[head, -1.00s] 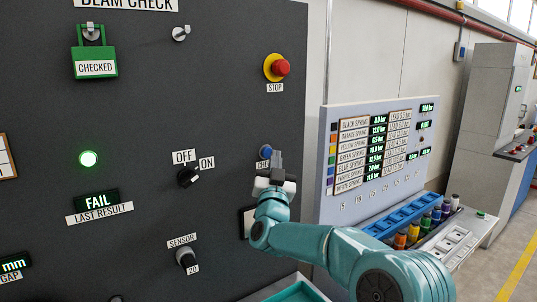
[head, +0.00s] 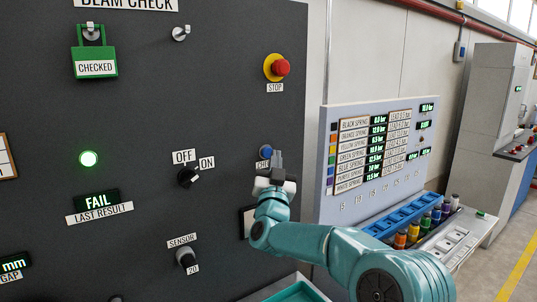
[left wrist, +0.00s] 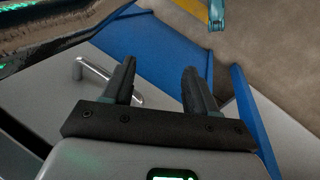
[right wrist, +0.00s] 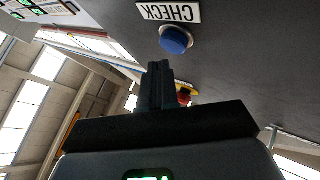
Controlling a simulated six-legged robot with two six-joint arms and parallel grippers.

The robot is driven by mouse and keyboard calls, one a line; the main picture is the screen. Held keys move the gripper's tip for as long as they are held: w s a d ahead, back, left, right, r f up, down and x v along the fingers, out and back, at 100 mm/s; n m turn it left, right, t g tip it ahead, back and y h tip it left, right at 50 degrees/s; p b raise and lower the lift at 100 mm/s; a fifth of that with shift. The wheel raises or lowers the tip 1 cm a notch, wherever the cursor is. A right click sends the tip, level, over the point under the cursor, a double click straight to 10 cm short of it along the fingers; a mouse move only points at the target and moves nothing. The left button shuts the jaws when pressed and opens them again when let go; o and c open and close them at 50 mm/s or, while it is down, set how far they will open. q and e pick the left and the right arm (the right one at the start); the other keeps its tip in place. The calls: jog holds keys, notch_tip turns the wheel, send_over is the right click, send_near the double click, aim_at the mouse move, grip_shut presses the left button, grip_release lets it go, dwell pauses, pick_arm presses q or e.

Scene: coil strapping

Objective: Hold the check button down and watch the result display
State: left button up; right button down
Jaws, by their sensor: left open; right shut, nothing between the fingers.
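The blue check button (head: 265,151) is on the dark panel, its CHECK label partly hidden by my right gripper in the head view. My right gripper (head: 277,160) is shut and empty just below the button. In the right wrist view the button (right wrist: 175,39) stands out from the panel beside its CHECK label (right wrist: 168,11), and the closed fingertips (right wrist: 157,68) appear apart from it. The result display (head: 97,200) reads FAIL in green above the LAST RESULT label. My left gripper (left wrist: 160,70) is open and empty in the left wrist view.
The red stop button (head: 279,68) is above the check button. An OFF/ON knob (head: 188,178), a sensor knob (head: 186,257), a lit green lamp (head: 88,158) and a green CHECKED padlock tag (head: 94,62) are on the panel. A pressure board (head: 330,200) stands to the right.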

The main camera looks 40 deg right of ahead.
jog(key=shift+w, duration=0.15)
dwell(0.4)
jog(key=shift+w, duration=0.3)
jog(key=shift+w, duration=0.45)
dwell(1.5)
jog(key=shift+s+b, duration=0.85)
jog(key=shift+b, duration=0.2)
